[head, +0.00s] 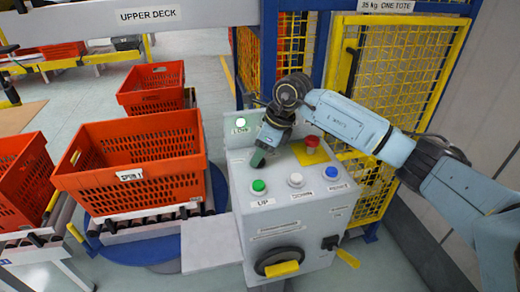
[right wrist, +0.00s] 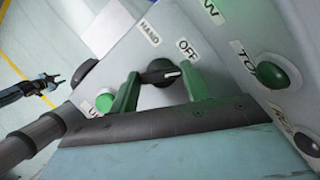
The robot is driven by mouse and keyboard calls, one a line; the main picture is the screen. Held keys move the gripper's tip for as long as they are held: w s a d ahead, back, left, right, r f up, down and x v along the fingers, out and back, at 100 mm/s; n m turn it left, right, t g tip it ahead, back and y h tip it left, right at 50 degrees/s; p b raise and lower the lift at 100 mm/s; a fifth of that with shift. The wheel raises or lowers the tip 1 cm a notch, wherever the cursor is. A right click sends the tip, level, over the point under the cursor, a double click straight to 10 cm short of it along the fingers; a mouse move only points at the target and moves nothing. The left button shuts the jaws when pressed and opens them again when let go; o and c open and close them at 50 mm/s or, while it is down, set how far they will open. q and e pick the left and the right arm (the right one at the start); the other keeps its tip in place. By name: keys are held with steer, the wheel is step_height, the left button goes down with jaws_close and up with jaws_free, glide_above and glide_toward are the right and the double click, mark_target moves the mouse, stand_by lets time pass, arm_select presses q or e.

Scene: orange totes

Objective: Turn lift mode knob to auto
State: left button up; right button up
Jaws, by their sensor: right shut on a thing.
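The lift mode knob (right wrist: 159,72) is a black selector on the grey control panel (head: 236,182). In the right wrist view its bar lies nearly level, with a white mark at the right end, below the OFF label (right wrist: 187,50). The HAND label (right wrist: 148,32) is above left of it; I cannot read an AUTO label. My right gripper (right wrist: 162,79) is shut on the knob, one green finger on each side. In the head view the right gripper (head: 259,158) hides the knob. A small dark pronged shape (right wrist: 48,84) at the left may be my left gripper; its jaws are unclear.
The panel carries a green button (head: 259,186), a white button (head: 295,180), a blue button (head: 332,173) and a red mushroom button (head: 312,142). Orange totes (head: 130,190) stand left on rollers. Yellow mesh fencing (head: 425,60) is behind.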

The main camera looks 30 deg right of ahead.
steer(key=shift+m+t+h, duration=0.4)
steer(key=shift+m+t, duration=0.1)
steer(key=shift+m, duration=1.1)
steer(key=shift+o, duration=0.2)
steer(key=o, duration=1)
steer(key=shift+c, duration=0.2)
steer(key=v, duration=1.3)
steer(key=shift+r, duration=0.25)
steer(key=shift+s, duration=0.1)
